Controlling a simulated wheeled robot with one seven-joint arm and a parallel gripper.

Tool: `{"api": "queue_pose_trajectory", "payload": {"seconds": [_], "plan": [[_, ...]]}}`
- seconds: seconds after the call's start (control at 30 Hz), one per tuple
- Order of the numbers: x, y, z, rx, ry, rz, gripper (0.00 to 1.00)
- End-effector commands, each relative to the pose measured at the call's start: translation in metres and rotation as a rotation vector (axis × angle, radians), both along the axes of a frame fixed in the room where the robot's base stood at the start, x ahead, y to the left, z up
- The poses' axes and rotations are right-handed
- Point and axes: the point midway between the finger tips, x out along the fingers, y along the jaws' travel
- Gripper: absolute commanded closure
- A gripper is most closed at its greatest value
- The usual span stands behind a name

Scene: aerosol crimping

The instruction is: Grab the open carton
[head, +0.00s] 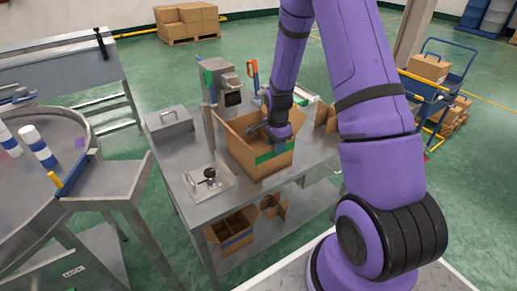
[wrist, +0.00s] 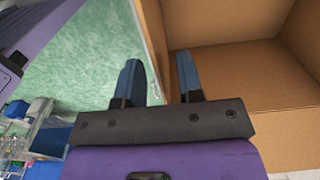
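The open carton (head: 242,153) is a brown box with its top open and a green strip on its front side. It stands on the steel table (head: 188,160). My gripper (head: 262,131) is at the carton's opening, pointing down. In the wrist view the carton (wrist: 240,75) fills the right side, its interior empty where visible. My gripper's two fingers (wrist: 160,80) are apart there, with a carton wall's edge running between them. One finger is on the inner side and the other is over the green floor side. Neither clearly touches the wall.
A small press-like device (head: 209,176) sits left of the carton. A grey metal box (head: 169,124) and a grey machine (head: 226,85) stand behind. A round table (head: 25,165) with cans stands left.

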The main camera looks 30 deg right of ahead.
Motion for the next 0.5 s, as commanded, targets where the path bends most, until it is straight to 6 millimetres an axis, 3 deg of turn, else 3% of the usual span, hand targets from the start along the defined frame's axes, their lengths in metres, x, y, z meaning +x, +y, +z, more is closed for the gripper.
{"api": "queue_pose_trajectory", "payload": {"seconds": [0.2,0.43,0.47,0.5], "plan": [[0.000,0.000,-0.019,0.000,0.000,0.000,0.66],[0.000,0.000,-0.020,0.000,-0.001,0.000,0.66],[0.000,0.000,-0.020,0.000,-0.001,0.000,0.68],[0.000,0.000,-0.020,0.000,-0.001,0.000,0.77]]}}
